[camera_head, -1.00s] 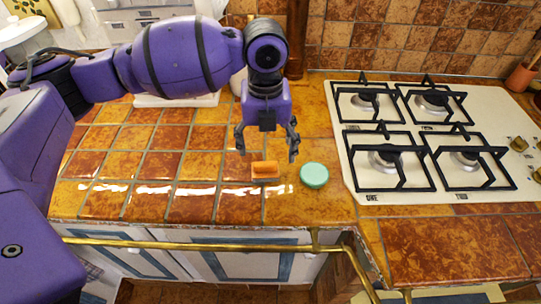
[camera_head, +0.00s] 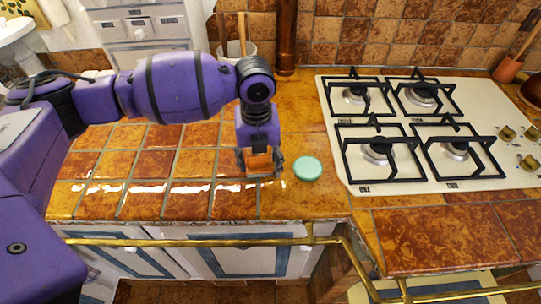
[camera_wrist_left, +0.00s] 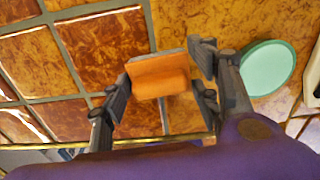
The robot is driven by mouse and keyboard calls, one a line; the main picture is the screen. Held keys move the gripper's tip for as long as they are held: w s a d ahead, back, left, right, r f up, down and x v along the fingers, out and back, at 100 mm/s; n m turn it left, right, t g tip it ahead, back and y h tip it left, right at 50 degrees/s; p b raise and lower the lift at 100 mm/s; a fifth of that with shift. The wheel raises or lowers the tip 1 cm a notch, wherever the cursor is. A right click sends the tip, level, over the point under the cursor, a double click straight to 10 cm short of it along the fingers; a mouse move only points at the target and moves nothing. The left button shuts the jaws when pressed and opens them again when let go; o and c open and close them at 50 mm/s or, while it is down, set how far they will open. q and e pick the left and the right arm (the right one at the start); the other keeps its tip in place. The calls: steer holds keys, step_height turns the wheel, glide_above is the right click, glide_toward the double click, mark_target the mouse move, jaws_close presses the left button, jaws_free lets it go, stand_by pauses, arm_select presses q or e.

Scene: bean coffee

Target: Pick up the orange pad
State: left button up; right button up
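The orange pad (camera_head: 259,162) is at the counter's front half, just left of the round teal disc. It is a small block with a raised ridge, and it also shows in the left wrist view (camera_wrist_left: 160,75). My left gripper (camera_head: 260,165) points down over it, with a finger against each short side. In the left wrist view the left gripper (camera_wrist_left: 161,85) is closed in on the pad, which sits between the fingertips. I cannot tell whether the pad is clear of the tiles. My right gripper is not in view.
The teal disc (camera_head: 307,169) lies close to the right of the left gripper, also in the left wrist view (camera_wrist_left: 267,68). A white gas stove (camera_head: 330,100) with black grates is to the right. A brass rail (camera_head: 200,241) runs along the front edge. Tiles left are clear.

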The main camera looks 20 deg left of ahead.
arm_select(q)
steer(key=c, duration=0.5)
steer(key=shift+o, duration=0.2)
steer(key=shift+r, duration=0.6)
steer(key=s+d+r, duration=0.1)
steer(key=r, duration=0.1)
steer(key=s+d+r, duration=0.1)
steer(key=r, duration=0.2)
steer(key=s+r, duration=0.1)
steer(key=r, duration=0.1)
steer(key=shift+s+d+r+p, duration=0.35)
steer(key=shift+d, duration=0.05)
steer(key=shift+c, duration=0.2)
steer(key=s+d+r, duration=0.4)
steer(key=s+d, duration=0.1)
steer(key=s, duration=0.2)
steer(key=shift+s+d, duration=0.2)
steer(key=shift+s, duration=0.15)
